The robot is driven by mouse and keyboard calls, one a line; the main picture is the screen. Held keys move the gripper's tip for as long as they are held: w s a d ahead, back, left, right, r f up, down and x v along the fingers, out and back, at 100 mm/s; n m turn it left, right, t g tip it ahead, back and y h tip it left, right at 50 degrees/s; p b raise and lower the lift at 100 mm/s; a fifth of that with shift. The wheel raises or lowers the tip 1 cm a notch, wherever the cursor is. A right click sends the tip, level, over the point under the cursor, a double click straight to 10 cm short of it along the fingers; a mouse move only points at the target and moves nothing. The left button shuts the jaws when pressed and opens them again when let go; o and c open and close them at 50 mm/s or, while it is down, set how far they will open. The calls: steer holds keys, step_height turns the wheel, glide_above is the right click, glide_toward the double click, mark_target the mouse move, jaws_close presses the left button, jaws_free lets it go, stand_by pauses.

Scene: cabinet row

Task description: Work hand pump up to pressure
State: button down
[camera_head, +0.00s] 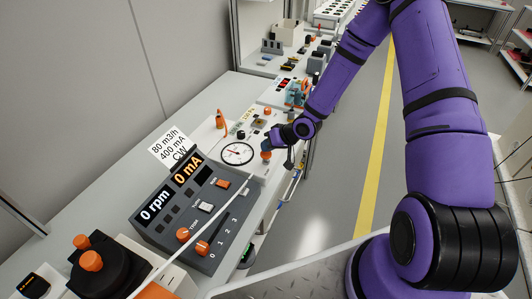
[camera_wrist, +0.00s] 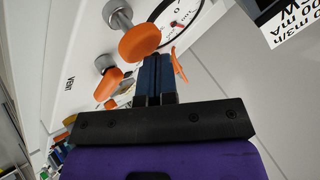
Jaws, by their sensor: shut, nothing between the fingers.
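A white panel with a round dial gauge (camera_head: 238,153) stands past the dark console; its needle is too small to read. The gauge also shows partly at the top of the wrist view (camera_wrist: 180,20). In the wrist view an orange knob on a metal stem (camera_wrist: 140,42) stands just beyond my fingertips, and a second orange knob (camera_wrist: 107,84) lies left, near the word VENT. An upright orange handle (camera_head: 219,120) stands behind the gauge; I cannot tell for certain whether it is the pump lever. My gripper (camera_wrist: 157,60) is shut and empty beside the knobs; contact is unclear.
A dark console (camera_head: 193,212) with displays reading 0 rpm and 0 mA stands in front. A label card (camera_head: 172,146) rises behind it. Other devices line the bench further back. The aisle floor with a yellow line (camera_head: 378,150) is clear at right.

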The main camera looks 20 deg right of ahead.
steer(key=shift+f, duration=0.8)
stand_by(0.8)
steer(key=shift+r, duration=1.5)
steer(key=shift+r, duration=2.5)
